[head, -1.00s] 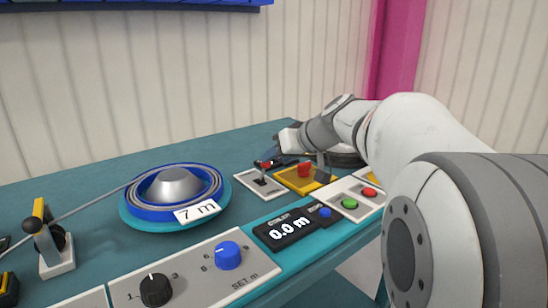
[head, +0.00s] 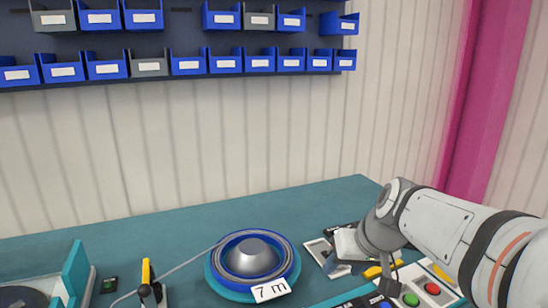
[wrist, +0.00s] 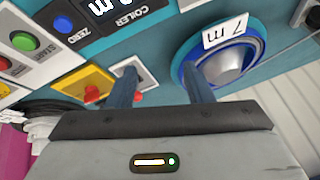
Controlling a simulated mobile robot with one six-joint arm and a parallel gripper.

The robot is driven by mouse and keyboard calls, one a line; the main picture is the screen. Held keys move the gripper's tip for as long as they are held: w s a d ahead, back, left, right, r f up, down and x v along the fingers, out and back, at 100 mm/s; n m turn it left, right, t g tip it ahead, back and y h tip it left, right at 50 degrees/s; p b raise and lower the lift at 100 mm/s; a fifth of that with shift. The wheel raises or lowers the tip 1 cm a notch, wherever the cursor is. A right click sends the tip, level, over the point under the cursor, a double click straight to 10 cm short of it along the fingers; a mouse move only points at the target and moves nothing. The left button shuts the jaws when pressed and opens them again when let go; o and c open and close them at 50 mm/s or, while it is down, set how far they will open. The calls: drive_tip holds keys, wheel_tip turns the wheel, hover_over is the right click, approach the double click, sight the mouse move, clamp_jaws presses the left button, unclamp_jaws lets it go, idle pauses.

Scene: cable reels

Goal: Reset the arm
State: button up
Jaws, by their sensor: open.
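My gripper (head: 336,268) is at the right of the bench in the head view, in front of the switch plate and partly hiding it. In the wrist view my gripper (wrist: 160,88) has its two blue-grey fingers apart, with nothing held between them. The blue cable reel (head: 285,262) with a "7 m" label sits left of my gripper in the head view. It also shows beyond the right finger in the wrist view (wrist: 252,62).
The teal bench (head: 150,232) has free room behind the reel. Green (head: 411,299) and red buttons stand at the lower right. A cable runs left from the reel past a yellow-and-black post (head: 147,275). Blue and grey bins (head: 188,66) hang on the wall.

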drive_tip(key=s+r+g+h+p, duration=0.1)
drive_tip(key=s+r+p, duration=0.2)
drive_tip(key=s+p, duration=0.2)
drive_tip(key=s+d+r+g+h+p, duration=0.1)
drive_tip(key=s+r+p, duration=0.2)
drive_tip(key=s+p, duration=0.3)
drive_tip(key=shift+s+m+h, duration=0.35)
drive_tip(key=shift+m+h, duration=0.05)
